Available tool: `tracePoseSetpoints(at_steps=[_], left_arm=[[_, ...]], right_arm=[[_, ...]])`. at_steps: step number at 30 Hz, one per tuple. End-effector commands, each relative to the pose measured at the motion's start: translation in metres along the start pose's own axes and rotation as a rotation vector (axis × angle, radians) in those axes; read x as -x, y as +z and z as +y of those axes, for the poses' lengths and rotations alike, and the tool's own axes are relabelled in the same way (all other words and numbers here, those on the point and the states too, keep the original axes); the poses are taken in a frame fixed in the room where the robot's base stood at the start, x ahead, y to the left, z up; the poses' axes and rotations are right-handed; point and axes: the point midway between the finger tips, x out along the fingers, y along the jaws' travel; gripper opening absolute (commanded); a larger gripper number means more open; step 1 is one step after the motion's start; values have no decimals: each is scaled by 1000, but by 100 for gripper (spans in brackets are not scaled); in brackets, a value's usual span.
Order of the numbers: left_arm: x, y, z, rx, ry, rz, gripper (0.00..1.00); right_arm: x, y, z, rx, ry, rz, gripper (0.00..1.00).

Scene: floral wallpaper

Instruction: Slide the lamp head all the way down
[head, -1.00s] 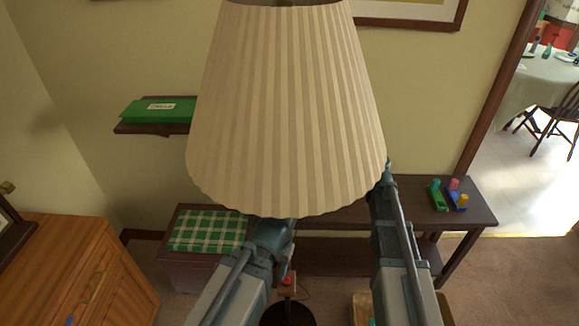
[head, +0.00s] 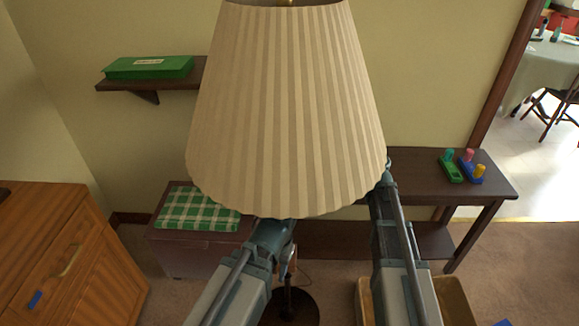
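The lamp head, a large pleated cream shade (head: 287,110), fills the upper middle of the head view. It is upright, with its open top near the picture's upper edge. Below it, the lamp's dark round base (head: 302,306) shows on the floor between my arms, with a short stretch of its pole above. My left arm (head: 238,277) and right arm (head: 395,245) reach up behind the shade's lower rim from below. Both grippers are hidden by the shade, so their hold on the lamp cannot be seen.
A wooden cabinet (head: 75,260) stands at the left. A box seat with a green checked cushion (head: 200,210) and a dark side table (head: 420,185) stand behind the lamp. A wall shelf (head: 125,85) holds a green box. A tan bin (head: 452,300) is beside my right arm.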

Motion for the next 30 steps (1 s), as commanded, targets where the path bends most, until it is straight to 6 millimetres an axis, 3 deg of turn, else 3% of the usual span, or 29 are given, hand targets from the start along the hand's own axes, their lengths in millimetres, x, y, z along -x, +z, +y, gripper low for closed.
tracePoseSetpoints(at_steps=[1,6,12,18,29,30], left_arm=[[-28,-2,3,0,0,0,50],[-71,-4,7,0,0,0,50],[-108,-6,10,0,0,0,50],[-122,-7,12,0,0,0,50],[-123,-7,12,0,-1,0,50],[-123,-7,12,0,-1,0,50]], right_arm=[[0,28,7,0,0,-3,0],[0,70,18,0,-1,-3,0],[0,106,28,0,-1,-4,0],[0,120,31,0,-1,-4,0],[0,121,31,0,-1,-8,0],[0,121,31,0,-1,-8,38]])
